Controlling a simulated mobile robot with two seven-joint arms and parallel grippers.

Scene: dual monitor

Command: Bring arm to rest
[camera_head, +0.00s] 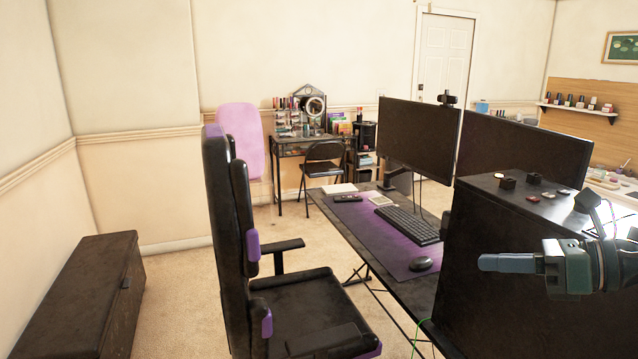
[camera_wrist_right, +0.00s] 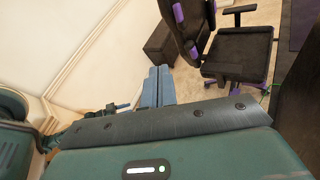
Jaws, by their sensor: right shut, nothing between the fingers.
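My right gripper (camera_head: 497,263) comes in from the right edge in the head view, with its green wrist and blue-grey fingers pointing left. It is in the air in front of the black desktop cabinet (camera_head: 482,285). Its fingers are together and hold nothing. In the right wrist view the closed fingers of the gripper (camera_wrist_right: 158,84) point away over the carpet, toward the chest. My left gripper is in neither view.
A black and purple chair (camera_head: 310,305) stands left of the desk (camera_head: 385,247) with dual monitors (camera_head: 420,137). A dark chest (camera_head: 75,285) lies along the left wall. Small items sit on the cabinet top near my right arm. Carpet between chest and chair is clear.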

